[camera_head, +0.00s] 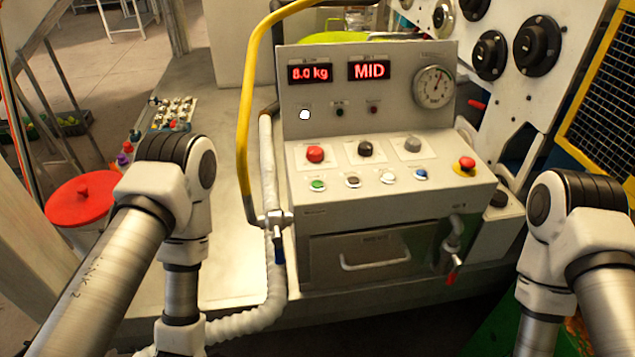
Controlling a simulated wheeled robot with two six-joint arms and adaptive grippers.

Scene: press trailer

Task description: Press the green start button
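A grey control console (400,206) stands ahead of me in the middle of the view. The small green button (318,185) is at the left end of its front row of buttons. Right of it in that row are a dark button (353,181), a white one (388,177) and a blue one (420,174). My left arm comes in at the left and my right arm at the right. Both bend down out of the bottom of the picture, so neither gripper shows. Nothing of mine touches the console or covers the green button.
Larger red (315,154), black (365,148) and grey (412,144) buttons sit behind the row. A red emergency knob (467,163) is at the right. Displays read "8.0 kg" and "MID". A yellow hose (244,120) and white pipe (267,170) run along the console's left side.

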